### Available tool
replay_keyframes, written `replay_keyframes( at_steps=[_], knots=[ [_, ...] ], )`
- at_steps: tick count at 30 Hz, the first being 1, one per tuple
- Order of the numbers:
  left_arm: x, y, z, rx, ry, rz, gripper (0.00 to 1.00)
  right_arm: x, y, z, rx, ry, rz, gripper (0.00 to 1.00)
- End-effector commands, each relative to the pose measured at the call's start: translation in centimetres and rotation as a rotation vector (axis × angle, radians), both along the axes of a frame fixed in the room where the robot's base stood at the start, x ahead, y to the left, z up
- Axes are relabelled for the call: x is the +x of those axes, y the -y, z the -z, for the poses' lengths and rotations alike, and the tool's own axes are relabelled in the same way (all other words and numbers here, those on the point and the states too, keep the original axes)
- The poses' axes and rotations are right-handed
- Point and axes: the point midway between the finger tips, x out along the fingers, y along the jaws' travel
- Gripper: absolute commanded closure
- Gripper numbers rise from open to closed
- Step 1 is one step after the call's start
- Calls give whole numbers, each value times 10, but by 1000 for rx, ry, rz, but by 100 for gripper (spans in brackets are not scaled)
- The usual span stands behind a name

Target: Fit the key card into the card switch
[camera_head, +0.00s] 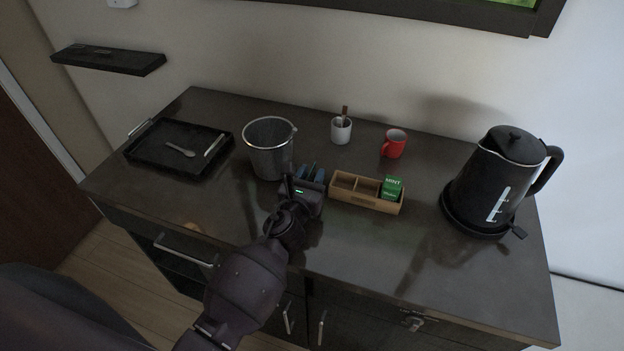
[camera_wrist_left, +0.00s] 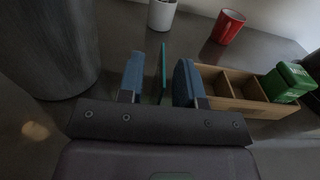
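My left gripper (camera_head: 308,174) is low over the counter, between the metal bucket and the wooden box. In the left wrist view its two blue-padded fingers stand apart. A thin teal card (camera_wrist_left: 162,72), likely the key card, stands upright and edge-on between them. Gaps show on both sides of it, so the fingers do not appear to touch it. What supports its lower edge is hidden. In the head view the card is hard to make out behind the gripper. A white fitting (camera_head: 122,3) on the wall, cut off at top left, may be the card switch. My right gripper is not seen.
The bucket (camera_head: 269,152) stands close left of the gripper. The wooden box (camera_head: 345,198) with a green mint packet (camera_head: 392,188) is close right. A white cup (camera_head: 341,134), red mug (camera_head: 395,144), kettle (camera_head: 490,185), black tray (camera_head: 150,150) and wall shelf (camera_head: 108,60) surround them.

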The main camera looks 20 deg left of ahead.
Motion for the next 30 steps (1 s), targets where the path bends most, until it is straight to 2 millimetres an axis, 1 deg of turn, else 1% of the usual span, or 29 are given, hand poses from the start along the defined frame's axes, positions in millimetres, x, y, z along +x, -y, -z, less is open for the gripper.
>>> replay_keyframes(
  at_steps=[1,4,12,14,18,19,30],
  knots=[
    [6,0,1,-1,-1,0,67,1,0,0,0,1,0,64],
    [13,1,1,-1,-1,-1,67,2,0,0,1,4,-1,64],
    [14,0,1,-1,-2,-1,67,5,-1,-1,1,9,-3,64],
    [14,0,1,0,-1,0,75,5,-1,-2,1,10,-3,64],
    [14,0,1,0,-1,0,97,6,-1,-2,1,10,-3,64],
    [14,0,1,0,-1,0,100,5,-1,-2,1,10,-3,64],
    [14,0,0,0,-1,0,100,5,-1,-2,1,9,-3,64]
  ],
)
